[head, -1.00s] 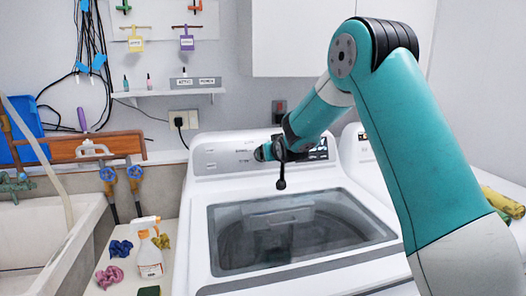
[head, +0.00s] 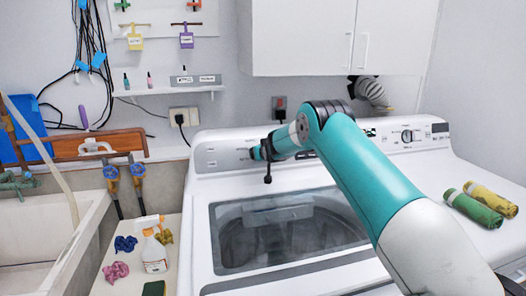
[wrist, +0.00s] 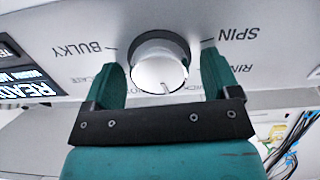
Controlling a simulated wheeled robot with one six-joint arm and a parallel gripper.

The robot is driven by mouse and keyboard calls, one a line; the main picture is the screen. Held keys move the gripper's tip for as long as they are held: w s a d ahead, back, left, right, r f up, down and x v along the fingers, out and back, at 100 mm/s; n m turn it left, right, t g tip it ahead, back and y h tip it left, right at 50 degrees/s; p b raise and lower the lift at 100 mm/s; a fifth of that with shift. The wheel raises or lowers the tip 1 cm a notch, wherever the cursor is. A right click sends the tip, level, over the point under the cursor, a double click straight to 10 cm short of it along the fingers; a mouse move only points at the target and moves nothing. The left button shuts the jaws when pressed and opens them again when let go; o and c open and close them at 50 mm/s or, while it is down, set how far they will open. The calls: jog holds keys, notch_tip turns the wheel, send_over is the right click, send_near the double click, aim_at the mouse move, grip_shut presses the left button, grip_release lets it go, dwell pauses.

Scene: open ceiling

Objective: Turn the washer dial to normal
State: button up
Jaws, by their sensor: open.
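The washer dial (wrist: 160,68) is a round silver knob with a dark ring, shown close up in the wrist view. The panel labels appear upside down there; BULKY (wrist: 97,49) is left of the dial and SPIN (wrist: 238,34) is right. A short dark mark shows on the dial's lower edge in that view. Other labels are partly hidden by my gripper. My gripper (wrist: 162,78) is open, one teal finger on each side of the dial, with visible gaps. In the head view my gripper (head: 257,153) is at the washer's control panel (head: 222,154) and hides the dial.
A sink (head: 50,245) and a spray bottle (head: 153,252) are on the left. A wall cabinet (head: 300,38) hangs above. The washer lid (head: 285,232) is closed.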

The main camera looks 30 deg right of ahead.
jog(key=shift+c, duration=0.5)
jog(key=c, duration=0.8)
jog(key=shift+f+m+b, duration=0.1)
jog(key=shift+m+b, duration=0.2)
jog(key=shift+b, duration=0.45)
jog(key=m+b, duration=0.1)
jog(key=b, duration=0.1)
jog(key=shift+d+f+m+b, duration=0.1)
jog(key=shift+f+m+b, duration=0.05)
jog(key=shift+m+b, duration=0.25)
jog(key=m+b, duration=0.3)
jog(key=shift+r+m+b, duration=0.2)
jog(key=shift+m+b, duration=0.5)
jog(key=shift+m, duration=0.1)
